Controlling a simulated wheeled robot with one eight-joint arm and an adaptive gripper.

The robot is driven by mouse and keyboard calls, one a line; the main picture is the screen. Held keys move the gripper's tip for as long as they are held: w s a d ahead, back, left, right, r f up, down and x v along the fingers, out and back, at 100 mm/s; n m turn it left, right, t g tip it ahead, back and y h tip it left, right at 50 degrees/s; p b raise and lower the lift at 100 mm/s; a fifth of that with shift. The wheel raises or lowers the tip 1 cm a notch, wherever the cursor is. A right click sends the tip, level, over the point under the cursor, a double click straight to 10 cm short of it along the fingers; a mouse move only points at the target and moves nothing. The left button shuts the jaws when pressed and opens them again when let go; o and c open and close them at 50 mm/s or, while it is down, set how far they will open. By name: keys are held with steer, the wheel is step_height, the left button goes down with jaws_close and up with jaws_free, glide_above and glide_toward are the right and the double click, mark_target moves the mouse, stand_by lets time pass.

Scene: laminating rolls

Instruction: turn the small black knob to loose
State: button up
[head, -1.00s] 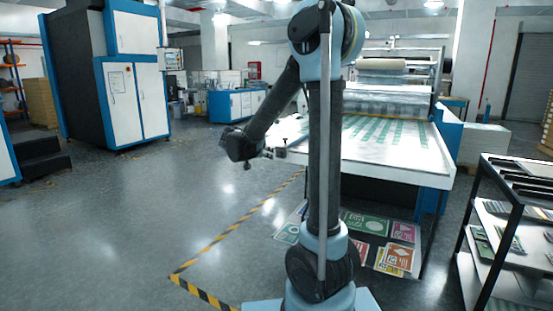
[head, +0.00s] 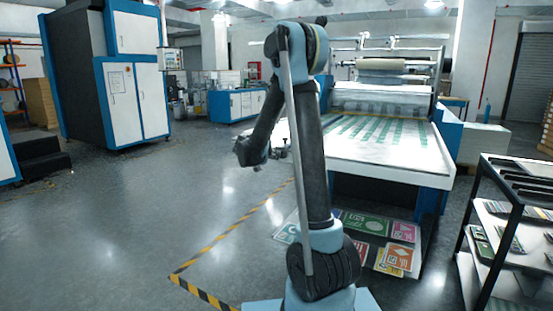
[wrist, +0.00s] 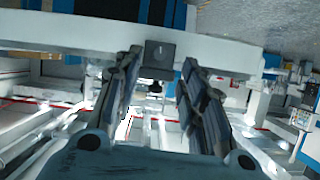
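In the wrist view, which looks upside down, a small dark square block (wrist: 160,53) with a pale mark on its face sits at the white edge of a machine or table. It may carry the small black knob, but I cannot make out the knob or its setting. My gripper (wrist: 160,66) has its two dark fingers spread, with the block showing in the gap beyond them. Nothing is held, and I see no contact. In the head view, my gripper (head: 278,150) is small, left of the laminator's table (head: 385,168). I cannot pick out the knob there.
The laminator with its rolls (head: 382,64) stands behind its table. Several printed signs (head: 365,224) lie under the table. A black shelf rack (head: 510,210) is at the right. White and blue cabinets (head: 133,100) stand at the left. The floor between is open, with a striped line.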

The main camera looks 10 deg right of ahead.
steer(key=shift+x, duration=2.95)
jaws_close()
steer(key=shift+d, duration=0.1)
